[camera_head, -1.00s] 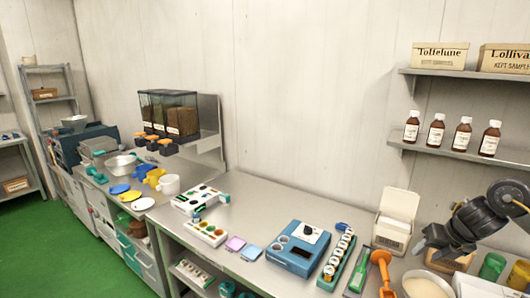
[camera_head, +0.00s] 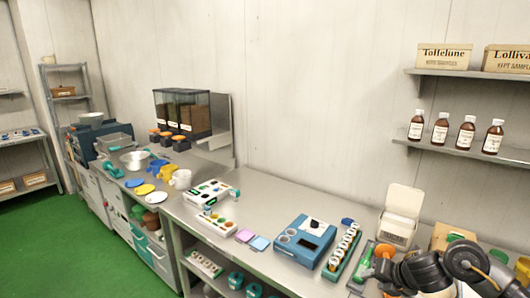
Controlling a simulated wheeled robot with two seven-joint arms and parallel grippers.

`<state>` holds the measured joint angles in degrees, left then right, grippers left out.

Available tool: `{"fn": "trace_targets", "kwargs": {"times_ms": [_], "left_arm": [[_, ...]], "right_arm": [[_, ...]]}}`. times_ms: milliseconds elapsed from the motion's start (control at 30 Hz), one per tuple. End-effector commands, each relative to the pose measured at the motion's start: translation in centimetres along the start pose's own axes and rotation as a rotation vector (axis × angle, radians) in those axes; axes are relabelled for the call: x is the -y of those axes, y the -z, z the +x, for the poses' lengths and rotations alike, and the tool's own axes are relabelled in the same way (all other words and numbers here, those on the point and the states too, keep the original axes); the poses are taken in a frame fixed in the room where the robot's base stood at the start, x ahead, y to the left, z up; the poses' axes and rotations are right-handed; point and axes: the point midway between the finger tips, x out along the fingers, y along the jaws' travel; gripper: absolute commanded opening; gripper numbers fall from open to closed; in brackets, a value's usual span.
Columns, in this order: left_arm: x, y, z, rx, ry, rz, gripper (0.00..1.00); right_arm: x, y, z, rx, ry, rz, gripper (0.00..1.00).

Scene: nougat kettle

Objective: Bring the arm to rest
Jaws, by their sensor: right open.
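My right arm comes in at the lower right corner, dark grey and black. My right gripper (camera_head: 392,277) is low over the front right of the steel bench (camera_head: 285,200), close to an orange-handled tool (camera_head: 385,251), which it partly hides. I cannot tell whether it touches anything. No object shows clearly between its fingers. My left gripper is not in view.
A blue device (camera_head: 305,241), a rack of small jars (camera_head: 343,250) and an open white box (camera_head: 402,215) stand left of the arm. Brown bottles (camera_head: 466,133) stand on the wall shelf (camera_head: 470,153). The bench's middle back is clear.

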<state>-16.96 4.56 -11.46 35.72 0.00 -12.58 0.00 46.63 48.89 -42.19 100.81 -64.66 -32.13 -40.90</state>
Motion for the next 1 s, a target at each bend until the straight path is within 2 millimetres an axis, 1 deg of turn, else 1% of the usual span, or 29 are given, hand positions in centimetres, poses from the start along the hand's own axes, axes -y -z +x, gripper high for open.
{"fn": "trace_targets", "kwargs": {"times_ms": [33,67,100,133,167,200,233,333,367,400,467,500,600,800,1000], "left_arm": [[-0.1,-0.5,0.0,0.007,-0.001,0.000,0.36],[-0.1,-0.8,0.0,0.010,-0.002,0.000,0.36],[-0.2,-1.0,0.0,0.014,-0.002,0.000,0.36],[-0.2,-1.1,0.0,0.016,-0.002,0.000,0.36],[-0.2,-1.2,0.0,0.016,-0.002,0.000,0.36],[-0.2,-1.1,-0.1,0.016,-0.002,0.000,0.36],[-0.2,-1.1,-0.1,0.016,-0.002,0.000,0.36],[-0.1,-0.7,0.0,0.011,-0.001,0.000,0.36],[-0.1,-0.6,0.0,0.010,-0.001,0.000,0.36],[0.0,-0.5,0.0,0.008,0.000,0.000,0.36],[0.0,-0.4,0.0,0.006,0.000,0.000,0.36],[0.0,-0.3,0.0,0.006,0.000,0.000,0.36],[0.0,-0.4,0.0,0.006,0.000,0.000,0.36],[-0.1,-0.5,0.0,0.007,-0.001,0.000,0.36],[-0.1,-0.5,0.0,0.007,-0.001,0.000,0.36]], "right_arm": [[-1.2,2.7,1.4,-0.005,-0.036,0.054,0.44],[-2.0,4.0,2.0,0.001,-0.058,0.100,0.44],[-3.0,6.0,2.8,0.009,-0.089,0.173,0.44],[-3.8,7.5,3.2,0.014,-0.112,0.238,0.44],[-4.5,9.1,3.5,0.019,-0.135,0.312,0.44],[-5.1,11.1,3.7,0.026,-0.159,0.421,0.44],[-5.5,12.5,3.8,0.031,-0.174,0.509,0.44],[-5.6,16.8,3.2,0.045,-0.191,0.826,0.44],[-5.3,18.0,2.9,0.052,-0.187,0.929,0.44],[-4.6,19.5,2.4,0.060,-0.174,1.070,0.44],[-3.2,21.7,1.4,0.078,-0.140,1.278,0.44],[-2.1,23.0,0.7,0.092,-0.111,1.405,0.44],[0.6,25.8,-0.9,0.130,-0.033,1.667,0.44],[5.0,30.5,-3.9,0.209,0.125,2.037,0.44],[8.5,34.6,-7.1,0.295,0.276,2.313,0.44]]}}
